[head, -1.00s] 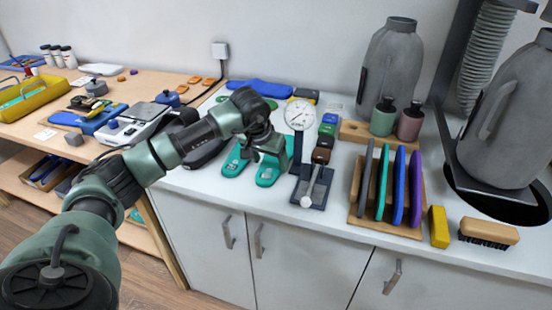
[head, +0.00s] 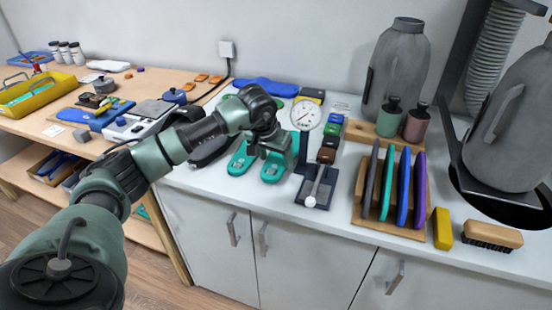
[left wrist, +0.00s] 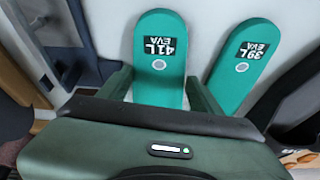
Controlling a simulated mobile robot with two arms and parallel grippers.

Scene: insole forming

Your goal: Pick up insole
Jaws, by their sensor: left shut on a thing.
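Two teal-green insoles lie side by side on the white worktop. The one marked 41L EVA (left wrist: 159,60) is the right one (head: 274,172) in the head view. The one marked 39L EVA (left wrist: 246,65) is the left one (head: 238,164). My left gripper (head: 266,150) reaches down from above over the 41L insole. In the left wrist view its two fingers (left wrist: 160,95) stand on either side of that insole, shut on it. The insole's near end is hidden by the gripper body. I cannot tell whether it is clear of the worktop. My right gripper is not in view.
A wooden rack (head: 427,232) of upright coloured sheets stands farther right, beside a yellow block (head: 442,229) and a brush (head: 491,234). A blue piece (head: 265,87) lies behind.

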